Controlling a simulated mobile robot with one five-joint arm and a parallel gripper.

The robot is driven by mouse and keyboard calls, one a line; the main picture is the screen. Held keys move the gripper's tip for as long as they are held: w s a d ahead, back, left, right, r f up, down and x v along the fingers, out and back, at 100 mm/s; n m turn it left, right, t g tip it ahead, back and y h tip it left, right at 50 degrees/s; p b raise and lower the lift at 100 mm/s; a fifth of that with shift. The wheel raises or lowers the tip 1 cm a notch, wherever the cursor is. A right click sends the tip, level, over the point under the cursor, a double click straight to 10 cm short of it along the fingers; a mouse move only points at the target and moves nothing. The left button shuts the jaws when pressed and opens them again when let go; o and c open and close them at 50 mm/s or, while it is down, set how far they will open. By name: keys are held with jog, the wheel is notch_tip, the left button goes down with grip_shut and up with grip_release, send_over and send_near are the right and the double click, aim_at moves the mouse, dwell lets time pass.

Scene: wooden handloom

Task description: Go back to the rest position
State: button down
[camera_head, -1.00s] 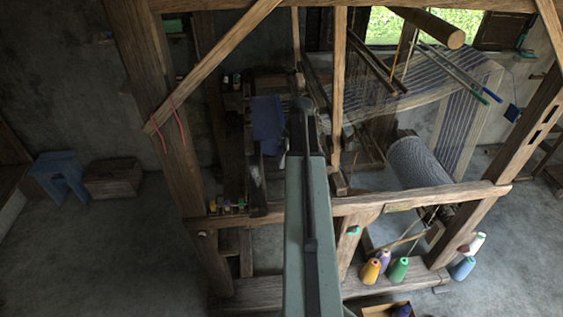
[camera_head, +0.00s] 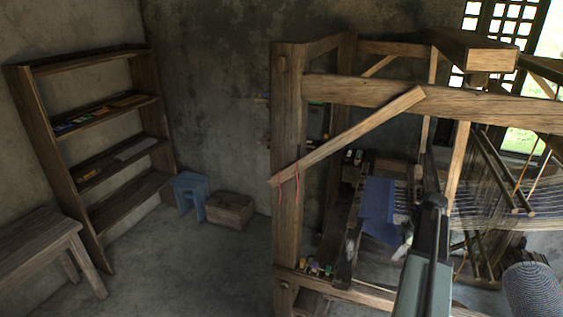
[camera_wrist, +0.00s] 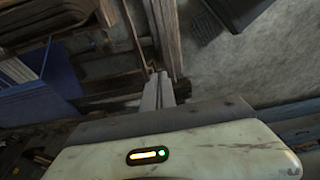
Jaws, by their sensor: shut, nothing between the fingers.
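The wooden handloom (camera_head: 288,130) fills the right half of the head view. My gripper (camera_wrist: 161,88) shows in the wrist view with its fingers together and nothing between them. It is over the loom's wooden parts. In the head view my arm reaches up from the bottom right into the loom area, and the fingertips cannot be made out there. A blue cloth (camera_head: 378,208) hangs on the loom just left of my arm. A blue surface, likely the same cloth, also shows at the left of the wrist view (camera_wrist: 42,75).
A wooden shelf (camera_head: 142,72) with a few small items stands against the left wall. A wooden table (camera_head: 35,240) is at the left edge. A blue stool (camera_head: 188,184) and a wooden box (camera_head: 229,208) sit by the back wall. The floor left of the loom is clear.

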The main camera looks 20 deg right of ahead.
jog(key=w+a+f+n+b, duration=0.1)
jog(key=w+a, duration=0.2)
jog(key=a, duration=0.1)
jog(key=w+a+f+n+b, duration=0.1)
jog(key=w+a, duration=0.1)
jog(key=a, duration=0.3)
jog(key=w+a+f+b, duration=0.1)
jog(key=w+a+f, duration=0.1)
jog(key=a, duration=0.3)
jog(key=shift+w+a+n+g+b, duration=0.15)
jog(key=shift+w+n+b, duration=0.05)
jog(key=shift+w, duration=0.2)
jog(key=shift+w+a+n+g+b, duration=0.1)
jog(key=shift+w+n+g+b, duration=0.1)
jog(key=shift+w, duration=0.2)
jog(key=w+a+f+n+b, duration=0.2)
jog(key=a+f+b, duration=0.1)
jog(key=a, duration=1.1)
jog(key=s+a+f+m+b, duration=0.1)
jog(key=s+a+m, duration=0.1)
jog(key=a+m, duration=0.3)
jog(key=s+a+f+m+h+b, duration=0.1)
jog(key=s+a+m, duration=0.2)
jog(key=a+m, duration=0.2)
jog(key=s+a+f+m+g+h+b, duration=0.1)
jog(key=s+a+f+m, duration=0.1)
jog(key=a+m, duration=0.3)
jog(key=shift+s+a, duration=0.3)
jog(key=shift+a, duration=0.85)
